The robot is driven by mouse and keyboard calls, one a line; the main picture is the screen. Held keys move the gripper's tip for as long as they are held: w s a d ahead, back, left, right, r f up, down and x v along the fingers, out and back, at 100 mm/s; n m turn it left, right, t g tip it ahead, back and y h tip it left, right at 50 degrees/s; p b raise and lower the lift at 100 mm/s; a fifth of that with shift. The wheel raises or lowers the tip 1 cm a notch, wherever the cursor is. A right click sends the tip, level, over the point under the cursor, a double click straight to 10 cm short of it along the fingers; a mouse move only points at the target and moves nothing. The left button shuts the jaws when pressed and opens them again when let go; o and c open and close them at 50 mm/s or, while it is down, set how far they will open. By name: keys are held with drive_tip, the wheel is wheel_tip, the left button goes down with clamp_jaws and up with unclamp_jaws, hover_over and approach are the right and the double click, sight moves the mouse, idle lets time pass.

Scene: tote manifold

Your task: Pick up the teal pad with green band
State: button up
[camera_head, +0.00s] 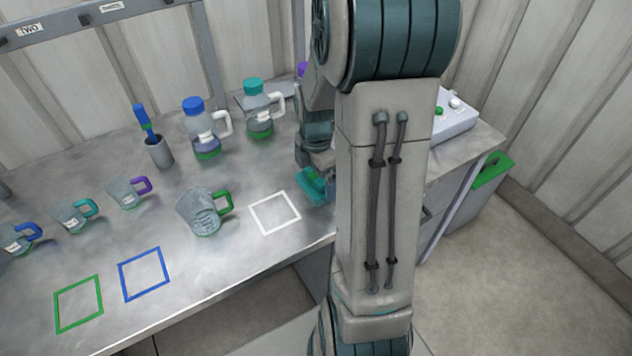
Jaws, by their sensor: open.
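A small teal block with a green strip (312,186), which looks like the teal pad with green band, lies on the metal table (160,215) near its front edge, right of the white square outline. My own arm link hides its right side. My gripper (306,168) is partly visible just above and behind the pad, pointing down and open. Its fingertips are mostly hidden, so I cannot tell whether they touch the pad or stand around it.
A measuring jug with green handle (202,212) stands left of the white outline (274,213). Smaller cups (128,193), bottles (205,130) and a brush holder (159,152) stand farther left and behind. A white box (455,118) is at right. The front left, with green and blue outlines, is clear.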

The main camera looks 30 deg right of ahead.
drive_tip(key=c, duration=0.8)
drive_tip(key=shift+r, duration=0.5)
drive_tip(key=r, duration=0.2)
drive_tip(key=d+r, duration=0.1)
drive_tip(key=shift+s+r, duration=0.4)
drive_tip(key=s+d+r+b, duration=0.1)
drive_tip(key=s+d+r, duration=0.5)
drive_tip(key=s+d, duration=0.1)
drive_tip(key=shift+s+r, duration=0.15)
drive_tip(key=shift+s, duration=0.25)
drive_tip(key=shift+o, duration=1.4)
drive_tip(key=shift+c, duration=0.5)
